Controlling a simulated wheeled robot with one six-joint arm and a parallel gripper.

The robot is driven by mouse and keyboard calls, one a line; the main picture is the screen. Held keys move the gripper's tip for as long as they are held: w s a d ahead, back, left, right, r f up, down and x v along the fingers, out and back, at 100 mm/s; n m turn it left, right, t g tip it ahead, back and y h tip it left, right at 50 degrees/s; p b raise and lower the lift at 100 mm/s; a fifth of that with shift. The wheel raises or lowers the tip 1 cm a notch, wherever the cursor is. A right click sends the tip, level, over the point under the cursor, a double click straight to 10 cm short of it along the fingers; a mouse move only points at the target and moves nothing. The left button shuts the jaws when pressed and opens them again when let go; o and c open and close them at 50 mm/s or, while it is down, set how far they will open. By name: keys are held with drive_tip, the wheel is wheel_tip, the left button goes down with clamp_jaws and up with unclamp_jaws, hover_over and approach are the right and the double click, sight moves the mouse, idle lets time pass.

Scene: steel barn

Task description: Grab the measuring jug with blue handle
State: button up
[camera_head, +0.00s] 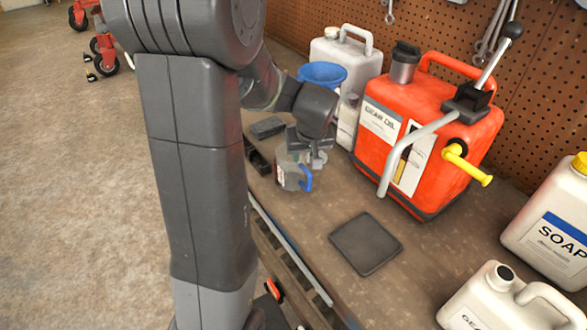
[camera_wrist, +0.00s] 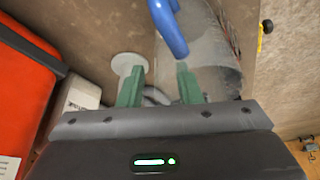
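The measuring jug (camera_head: 291,177), a clear grey vessel with a blue handle (camera_head: 306,180), stands on the workbench near its left edge. My gripper (camera_head: 306,153) is right above and behind it, partly covering it. In the wrist view the jug's see-through body (camera_wrist: 212,50) is at the upper right, with the blue handle (camera_wrist: 168,27) on its left side. My gripper's two green fingers (camera_wrist: 159,86) are apart. The right finger overlaps the jug in the picture; I cannot tell whether it touches. The handle shows beyond the fingertips, not clasped between them.
A pale round-footed object (camera_wrist: 130,64) is close to the left finger. A red gear oil can (camera_head: 432,130) stands right of the jug, with a blue funnel (camera_head: 322,74) and white jug (camera_head: 345,52) behind. A dark square pad (camera_head: 366,244) lies in front. Bench between is clear.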

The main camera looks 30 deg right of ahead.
drive_tip(key=shift+w+f, duration=0.15)
drive_tip(key=shift+f, duration=0.2)
clamp_jaws()
drive_tip(key=shift+d+r, duration=0.1)
drive_tip(key=shift+r, duration=0.05)
